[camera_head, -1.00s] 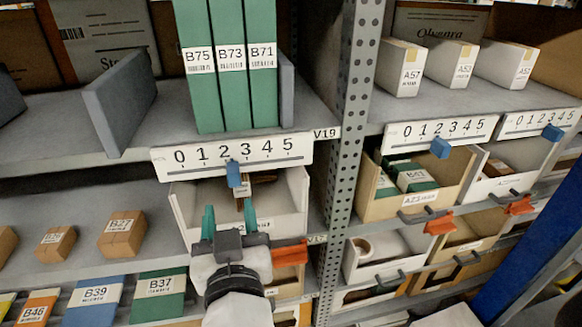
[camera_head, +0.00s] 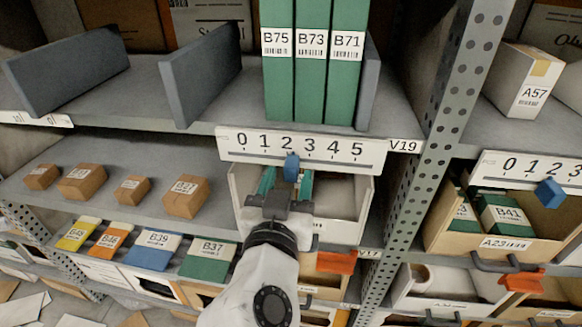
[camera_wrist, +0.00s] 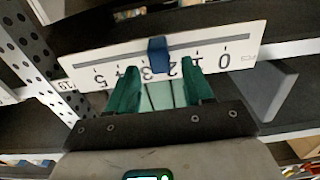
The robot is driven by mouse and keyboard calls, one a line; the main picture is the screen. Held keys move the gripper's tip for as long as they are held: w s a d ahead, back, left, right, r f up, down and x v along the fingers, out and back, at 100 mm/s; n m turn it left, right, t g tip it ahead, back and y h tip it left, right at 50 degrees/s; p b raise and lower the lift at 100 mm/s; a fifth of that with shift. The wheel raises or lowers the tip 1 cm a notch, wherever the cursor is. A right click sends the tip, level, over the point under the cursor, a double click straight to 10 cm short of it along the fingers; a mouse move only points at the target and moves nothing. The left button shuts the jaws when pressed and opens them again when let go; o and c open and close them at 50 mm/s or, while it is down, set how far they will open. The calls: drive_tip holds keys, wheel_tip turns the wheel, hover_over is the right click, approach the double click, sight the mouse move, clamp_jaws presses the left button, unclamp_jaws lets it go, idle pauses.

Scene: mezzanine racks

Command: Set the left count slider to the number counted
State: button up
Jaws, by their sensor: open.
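The left count slider is a white board (camera_head: 373,158) numbered 0 to 5 on the shelf edge labelled V19. Its blue tab (camera_head: 291,167) stands between 2 and 3, nearer 2. My gripper (camera_head: 287,182) is open with green fingers just below the board, one to either side of the tab's line. In the wrist view the board (camera_wrist: 85,70) appears upside down, and its tab (camera_wrist: 158,55) lies ahead of the gap between my fingers (camera_wrist: 160,78). Contact cannot be told. Three green binders, B75 (camera_head: 277,85), B73 (camera_head: 311,85) and B71 (camera_head: 346,85), stand above the board.
A white open bin (camera_head: 345,230) is beneath the board, behind my gripper. A perforated post (camera_head: 455,110) stands right, with another slider board (camera_head: 500,168) and blue tab (camera_head: 550,193) beyond. Small boxes (camera_head: 186,197) sit left. Grey dividers (camera_head: 200,80) flank the binders.

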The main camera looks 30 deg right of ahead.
drive_tip(key=shift+x, duration=1.25)
drive_tip(key=shift+c, duration=0.3)
clamp_jaws()
